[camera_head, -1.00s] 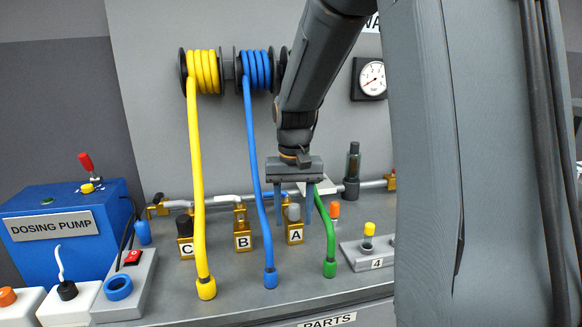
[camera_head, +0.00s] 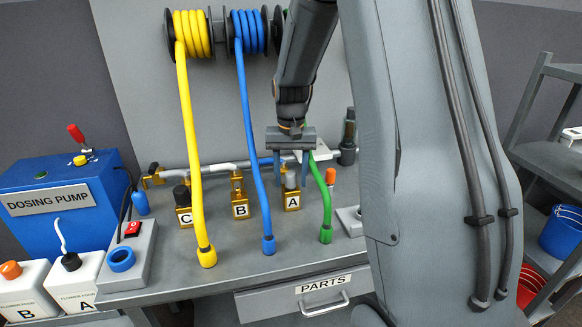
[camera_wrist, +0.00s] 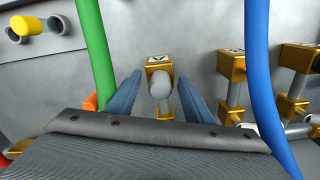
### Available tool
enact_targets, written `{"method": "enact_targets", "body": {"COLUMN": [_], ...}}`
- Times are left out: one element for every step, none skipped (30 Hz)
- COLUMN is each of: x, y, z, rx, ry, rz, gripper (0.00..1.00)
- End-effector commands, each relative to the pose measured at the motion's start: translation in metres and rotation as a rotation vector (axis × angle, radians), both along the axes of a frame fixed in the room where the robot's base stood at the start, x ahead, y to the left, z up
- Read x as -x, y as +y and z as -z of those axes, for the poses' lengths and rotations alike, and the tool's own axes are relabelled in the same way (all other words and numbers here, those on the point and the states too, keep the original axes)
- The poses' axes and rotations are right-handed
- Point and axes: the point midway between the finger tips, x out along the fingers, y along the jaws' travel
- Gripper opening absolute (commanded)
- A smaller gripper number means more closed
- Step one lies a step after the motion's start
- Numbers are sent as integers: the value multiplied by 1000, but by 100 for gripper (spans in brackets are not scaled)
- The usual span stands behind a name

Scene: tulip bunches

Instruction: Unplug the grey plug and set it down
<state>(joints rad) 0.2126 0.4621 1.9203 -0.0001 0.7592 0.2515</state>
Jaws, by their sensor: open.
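The grey plug (camera_head: 291,181) sits upright in the brass block labelled A (camera_head: 292,202), on the grey bench. In the wrist view, its pale rounded top (camera_wrist: 160,88) shows in front of the brass block. My gripper (camera_head: 290,179) is open and points down over block A. Its two blue-grey fingers stand on either side of the plug. In the wrist view, gaps show between the plug and both fingers (camera_wrist: 158,84), so it is not gripped.
A green hose (camera_head: 327,205) stands close to the right of my gripper, with an orange-capped piece (camera_head: 330,176) behind it. A blue hose (camera_head: 252,150) and a yellow hose (camera_head: 188,140) hang to the left. Block B (camera_head: 240,209) and block C (camera_head: 184,216) stand left of A.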

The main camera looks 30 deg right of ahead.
Motion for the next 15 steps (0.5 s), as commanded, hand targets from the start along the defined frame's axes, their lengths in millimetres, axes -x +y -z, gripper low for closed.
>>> {"method": "enact_targets", "body": {"x": [0,0,0,0,0,0,0,0,0,0,0,0,0,0,0], "y": [0,0,1,1,1,1,1,1,1,1,1,1,1,1,1], "z": [1,2,2,2,2,2,2,2,2,2,2,2,2,2,2], "rx": [0,0,0,0,0,0,0,0,0,0,0,0,0,0,0], "ry": [0,0,0,0,0,0,0,0,0,0,0,0,0,0,0], "rz": [-1,-1,-1,-1,-2,-2,-2,-2,-2,-2,-2,-2,-2,-2,-2], "gripper": [47,47,47,47,47,47,47,47,43,38,33,26,21,16,10]}}
